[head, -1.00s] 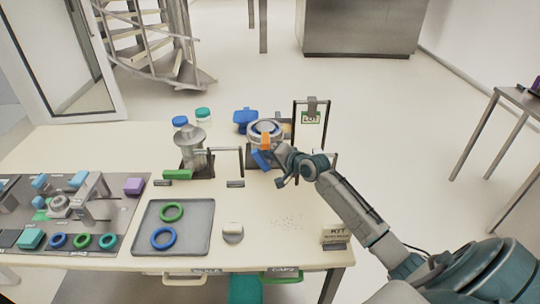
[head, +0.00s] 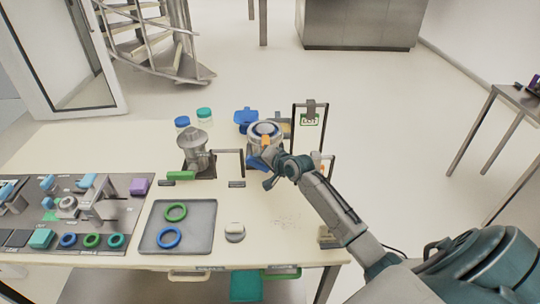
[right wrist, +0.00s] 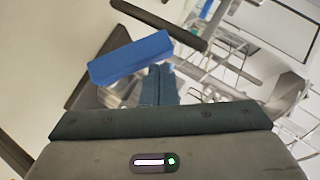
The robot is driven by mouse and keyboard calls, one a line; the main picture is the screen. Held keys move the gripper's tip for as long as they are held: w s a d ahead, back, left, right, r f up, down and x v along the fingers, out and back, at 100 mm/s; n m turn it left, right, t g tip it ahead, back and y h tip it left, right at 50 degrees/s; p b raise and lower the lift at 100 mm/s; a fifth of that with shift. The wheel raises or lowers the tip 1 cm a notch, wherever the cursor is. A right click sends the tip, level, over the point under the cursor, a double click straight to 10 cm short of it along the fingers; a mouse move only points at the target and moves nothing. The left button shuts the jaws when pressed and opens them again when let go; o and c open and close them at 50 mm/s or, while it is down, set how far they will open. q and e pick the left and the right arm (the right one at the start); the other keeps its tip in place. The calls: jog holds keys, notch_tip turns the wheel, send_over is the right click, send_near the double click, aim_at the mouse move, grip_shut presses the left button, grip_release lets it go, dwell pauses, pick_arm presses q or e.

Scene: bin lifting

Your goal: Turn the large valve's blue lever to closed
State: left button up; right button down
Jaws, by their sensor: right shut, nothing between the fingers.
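The large valve (head: 265,131) stands at the back right of the table in the head view, with a round metal top and an orange part on its near side. Its blue lever (right wrist: 130,58) shows in the right wrist view as a slanted blue bar. My right gripper (head: 267,154) is at the valve's near side, shut and empty. In the right wrist view its fingertips (right wrist: 158,78) are together close to the lever's right end; I cannot tell whether they touch it. My left gripper is not in view.
A smaller valve (head: 196,148) with a green lever (head: 181,175) stands to the left. A black frame with a hanging tag (head: 310,120) stands just right of the large valve. A grey tray (head: 205,238) holds green and blue rings.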

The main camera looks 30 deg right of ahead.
jog(key=shift+a, duration=0.1)
dwell(0.5)
jog(key=b+v, duration=0.2)
jog(key=v, duration=0.8)
jog(key=shift+s, duration=0.35)
jog(key=shift+r, duration=0.1)
